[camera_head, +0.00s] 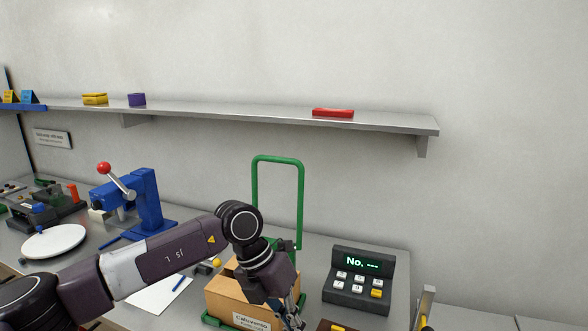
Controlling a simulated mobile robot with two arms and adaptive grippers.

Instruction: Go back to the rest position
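My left arm comes in from the left and bends down in the middle of the view. My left gripper (292,316) points down at the bottom edge, in front of the right side of a cardboard box (228,300) with a printed label. Its fingertips are small and partly cut off, so I cannot tell whether it is open or shut, or whether it touches the box. My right gripper is not in view.
A green frame (302,200) rises behind the box. A dark keypad with a display (358,280) stands right of it. A blue press (143,196) with a red knob and a white plate (54,241) are at left. A shelf (250,113) runs along the wall.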

